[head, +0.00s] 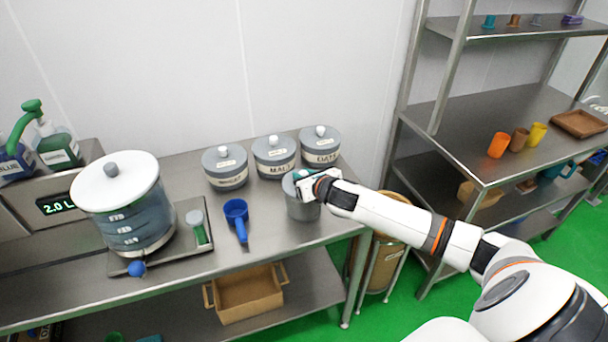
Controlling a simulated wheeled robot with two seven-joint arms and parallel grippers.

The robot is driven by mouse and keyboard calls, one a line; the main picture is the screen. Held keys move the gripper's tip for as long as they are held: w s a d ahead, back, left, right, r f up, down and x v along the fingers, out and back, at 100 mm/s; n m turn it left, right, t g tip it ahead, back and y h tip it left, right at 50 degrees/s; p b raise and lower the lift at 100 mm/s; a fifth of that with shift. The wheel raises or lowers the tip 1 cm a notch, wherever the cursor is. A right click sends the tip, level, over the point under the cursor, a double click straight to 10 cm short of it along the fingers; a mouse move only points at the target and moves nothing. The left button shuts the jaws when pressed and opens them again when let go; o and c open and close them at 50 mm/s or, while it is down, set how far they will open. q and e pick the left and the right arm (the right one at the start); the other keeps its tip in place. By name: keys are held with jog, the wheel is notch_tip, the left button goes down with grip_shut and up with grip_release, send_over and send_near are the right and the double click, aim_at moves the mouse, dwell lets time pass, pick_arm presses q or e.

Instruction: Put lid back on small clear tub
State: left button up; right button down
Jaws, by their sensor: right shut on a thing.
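The small clear tub (303,211) looks greyish and stands upright on the steel counter, in front of the labelled canisters. My right gripper (304,184) is over the tub's top, with its arm coming in from the right. It is shut on a small greyish-teal lid (299,175), of which only a part shows at the tub's mouth. The gripper hides most of the rim, so I cannot tell whether the lid is seated on it or just above it. My left gripper is not in view.
Three grey lidded canisters (273,158) stand behind the tub. A blue scoop (236,215) lies to its left, then a large clear tank (127,215) with a white lid. The counter's right edge is close to the tub. A steel shelf rack (470,165) stands at the right.

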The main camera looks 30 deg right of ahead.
jog(key=shift+r+p, duration=0.15)
jog(key=shift+p, duration=0.5)
dwell(1.0)
jog(key=shift+f, duration=0.2)
dwell(0.9)
jog(key=shift+p, duration=0.4)
dwell(0.4)
jog(key=c, duration=0.6)
grip_release()
jog(key=shift+s, duration=0.1)
jog(key=shift+c, duration=0.2)
jog(key=shift+r, duration=0.1)
jog(key=shift+r+p, duration=3.4)
jog(key=shift+p, duration=0.45)
